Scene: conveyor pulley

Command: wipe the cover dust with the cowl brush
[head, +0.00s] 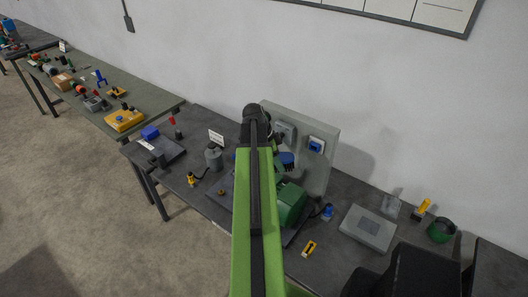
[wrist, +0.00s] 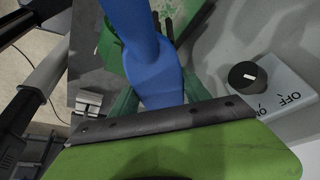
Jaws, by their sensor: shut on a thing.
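In the wrist view, a blue handle-like piece (wrist: 152,60), likely the cowl brush, runs up the picture from between the dark green jaws of my gripper (wrist: 158,95). My gripper is shut on it. The brush's working end is not clear. In the head view, my green arm hides most of the gripper, and a bit of blue (head: 287,160) shows just right of the arm. A green rounded housing (head: 292,204), possibly the cover, sits on the dark bench right of my arm. Part of a green shape (wrist: 108,42) shows left of the blue piece. I cannot make out dust or contact.
An upright grey panel (head: 322,178) with a blue-fronted switch (head: 316,146) stands behind. A black knob (wrist: 245,75) marked OFF and ON is close at right in the wrist view. A grey box (head: 368,228) and a yellow item (head: 309,248) lie on the right of the bench.

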